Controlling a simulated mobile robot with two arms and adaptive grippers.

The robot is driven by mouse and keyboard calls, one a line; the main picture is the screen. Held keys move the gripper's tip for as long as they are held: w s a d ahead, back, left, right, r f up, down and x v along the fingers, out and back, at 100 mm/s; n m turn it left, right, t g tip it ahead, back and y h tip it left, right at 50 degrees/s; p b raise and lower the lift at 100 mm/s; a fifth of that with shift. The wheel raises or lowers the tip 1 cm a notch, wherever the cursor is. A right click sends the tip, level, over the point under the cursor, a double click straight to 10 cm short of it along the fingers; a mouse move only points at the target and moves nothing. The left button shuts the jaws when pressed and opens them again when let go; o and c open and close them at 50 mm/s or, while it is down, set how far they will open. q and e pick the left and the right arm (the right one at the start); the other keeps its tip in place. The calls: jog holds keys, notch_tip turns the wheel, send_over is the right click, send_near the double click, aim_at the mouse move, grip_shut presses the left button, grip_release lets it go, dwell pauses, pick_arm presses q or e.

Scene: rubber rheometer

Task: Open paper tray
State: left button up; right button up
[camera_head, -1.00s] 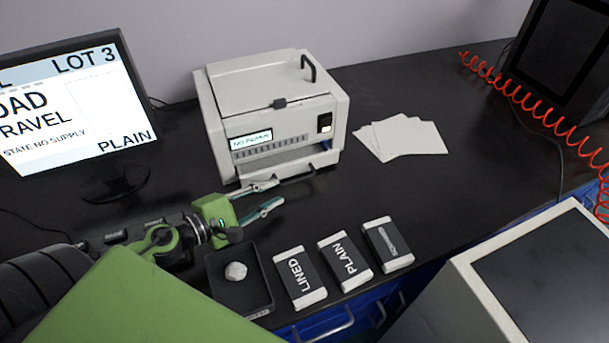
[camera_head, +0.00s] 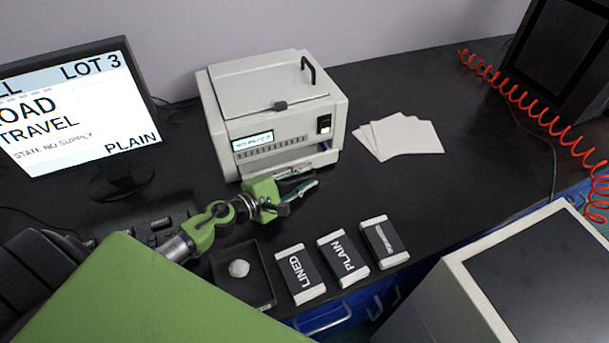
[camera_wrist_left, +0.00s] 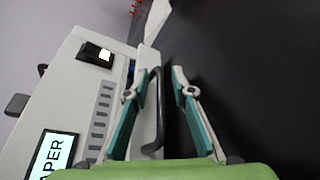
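The white printer (camera_head: 275,115) stands at the back of the black bench. Its paper tray (camera_head: 325,160) is the low front part, partly hidden by my left gripper. The tray's black handle (camera_wrist_left: 153,115) shows in the left wrist view, along with the tray front (camera_wrist_left: 146,100). My left gripper (camera_head: 306,184) is open at the printer's lower front. In the left wrist view its two teal-padded fingers (camera_wrist_left: 157,85) lie on either side of the handle, with gaps to it. My right gripper is not in view.
White sheets (camera_head: 400,136) lie right of the printer. A black dish (camera_head: 240,290) with a pale lump (camera_head: 239,268) and several labelled packs (camera_head: 342,258) lie near the front edge. A monitor (camera_head: 75,110) stands left. A red coiled hose (camera_head: 530,110) hangs at right.

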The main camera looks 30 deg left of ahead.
pick_arm(q)
grip_shut()
jog(key=shift+s+d, duration=0.1)
jog(key=shift+s, duration=0.05)
jog(key=s+d, duration=0.3)
jog(key=shift+d+p, duration=0.25)
jog(key=shift+p, duration=0.05)
jog(key=shift+a, duration=0.1)
grip_release()
